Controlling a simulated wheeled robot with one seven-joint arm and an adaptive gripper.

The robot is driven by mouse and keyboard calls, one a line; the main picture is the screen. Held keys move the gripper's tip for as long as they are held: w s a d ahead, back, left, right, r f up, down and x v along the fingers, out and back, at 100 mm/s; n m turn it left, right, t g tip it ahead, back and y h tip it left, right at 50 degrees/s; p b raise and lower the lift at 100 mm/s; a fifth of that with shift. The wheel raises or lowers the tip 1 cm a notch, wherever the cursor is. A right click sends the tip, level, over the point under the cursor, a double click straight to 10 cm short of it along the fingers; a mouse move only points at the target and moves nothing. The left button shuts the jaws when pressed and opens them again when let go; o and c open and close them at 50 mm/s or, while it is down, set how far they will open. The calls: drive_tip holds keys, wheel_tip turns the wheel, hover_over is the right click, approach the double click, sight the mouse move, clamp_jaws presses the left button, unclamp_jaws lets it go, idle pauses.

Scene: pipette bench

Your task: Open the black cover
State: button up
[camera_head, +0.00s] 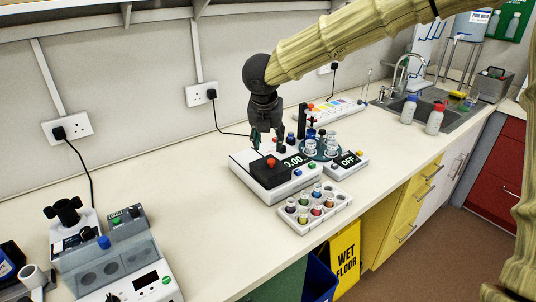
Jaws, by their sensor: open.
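The black cover (270,175) sits on a white bench device near the middle of the counter, with a red knob on its top. It looks closed. My gripper (267,140) hangs from the dark wrist just above and behind the cover, pointing down. Its fingers are apart with nothing seen between them. I cannot tell whether a fingertip touches the cover.
A rack of coloured vials (315,207) stands in front of the device. A smaller device marked OFF (347,164) with a round vial holder (321,149) is to the right. Another machine (125,264) stands at the lower left. The counter between is clear.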

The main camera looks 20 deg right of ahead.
sight(271, 160)
drive_tip(key=p+x, duration=0.1)
drive_tip(key=x, duration=0.6)
drive_tip(key=shift+d, duration=0.2)
drive_tip(key=shift+w+d+f, duration=0.1)
drive_tip(key=shift+d+f, duration=0.05)
drive_tip(key=shift+f, duration=0.5)
drive_tip(key=shift+w+f, duration=0.3)
drive_tip(key=shift+f, duration=0.25)
drive_tip(key=shift+s+r, duration=0.1)
clamp_jaws()
